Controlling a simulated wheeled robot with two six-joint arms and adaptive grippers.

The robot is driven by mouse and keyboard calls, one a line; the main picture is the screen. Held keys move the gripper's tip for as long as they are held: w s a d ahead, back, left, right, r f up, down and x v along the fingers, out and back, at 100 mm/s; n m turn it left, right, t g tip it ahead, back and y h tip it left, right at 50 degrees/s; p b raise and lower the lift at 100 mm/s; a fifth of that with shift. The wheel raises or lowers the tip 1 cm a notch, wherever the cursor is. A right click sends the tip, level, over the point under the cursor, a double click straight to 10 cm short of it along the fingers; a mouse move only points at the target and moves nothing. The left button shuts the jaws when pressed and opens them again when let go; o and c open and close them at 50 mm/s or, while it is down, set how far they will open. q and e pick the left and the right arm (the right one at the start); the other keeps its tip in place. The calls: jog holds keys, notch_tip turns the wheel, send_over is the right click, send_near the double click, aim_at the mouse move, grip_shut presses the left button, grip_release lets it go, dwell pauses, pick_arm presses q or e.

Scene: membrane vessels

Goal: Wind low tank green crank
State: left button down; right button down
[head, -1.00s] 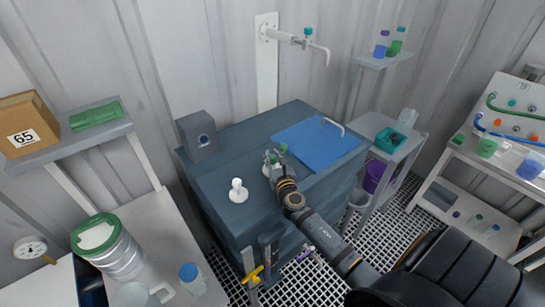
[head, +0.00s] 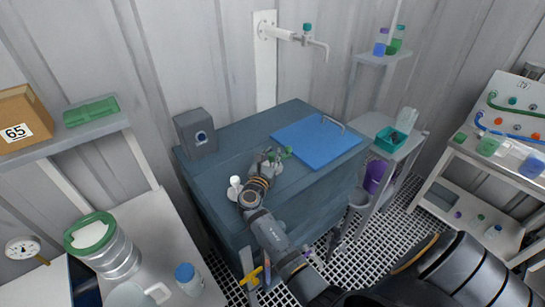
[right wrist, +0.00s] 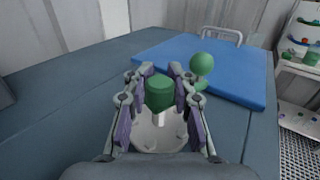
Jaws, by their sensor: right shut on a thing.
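The low tank (head: 220,160) is a dark blue-grey box with a flat top. The green crank (head: 287,153) stands on that top, beside the blue lid panel. In the right wrist view the green crank (right wrist: 159,92) shows a green hub over a round white base, with a green ball knob (right wrist: 203,65) to its right. My right gripper (head: 270,160) comes down on the crank. In the right wrist view my right gripper (right wrist: 160,82) has its fingers closed around the hub, the knob outside them. My left gripper is not in view.
A white fitting (head: 235,184) stands on the tank top close left of my right arm. The blue panel (head: 315,143) with its handle lies to the right. A grey box (head: 195,134) sits at the left back corner. A wall tap (head: 308,40) hangs above.

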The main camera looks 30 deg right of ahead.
aim_at(272, 154)
jog(key=shift+s+a+f+g, duration=0.1)
jog(key=shift+f+g, duration=0.2)
jog(key=shift+f, duration=0.15)
jog(key=c, duration=1.4)
grip_release()
jog(key=shift+o, duration=0.2)
jog(key=shift+a+r, duration=0.1)
jog(key=shift+r, duration=0.25)
jog(key=shift+r, duration=0.4)
notch_tip(272, 154, up, 9)
jog(key=shift+r, duration=0.1)
